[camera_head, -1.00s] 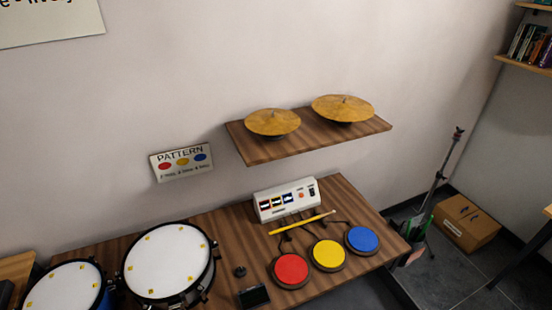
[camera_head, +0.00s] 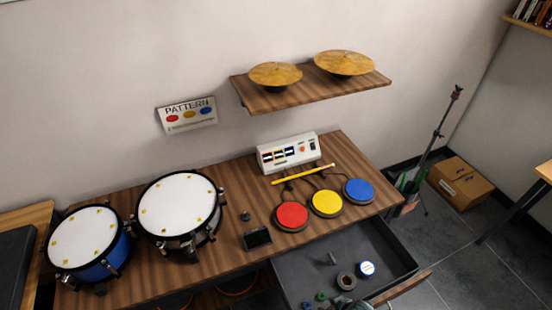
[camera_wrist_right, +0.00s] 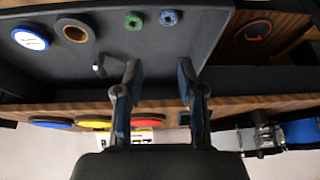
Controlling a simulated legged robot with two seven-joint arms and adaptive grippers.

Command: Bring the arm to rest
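My right gripper (camera_wrist_right: 158,80) is in the right wrist view, with its two dark fingers apart and nothing between them. It is in front of the open dark drawer (camera_wrist_right: 220,45). In the head view the same drawer (camera_head: 300,285) is pulled out under the wooden table (camera_head: 225,262). A grey shape at the bottom edge of the head view, by the drawer front, may be part of my right arm; I cannot tell. My left gripper is not in view.
Two drums (camera_head: 180,205) (camera_head: 85,240) and red (camera_head: 291,216), yellow (camera_head: 325,203) and blue (camera_head: 358,191) pads stand on the table. A drumstick (camera_head: 303,174) lies by the white module (camera_head: 288,152). The drawer holds a brown ring (camera_head: 346,281) and a blue-rimmed disc (camera_head: 367,269).

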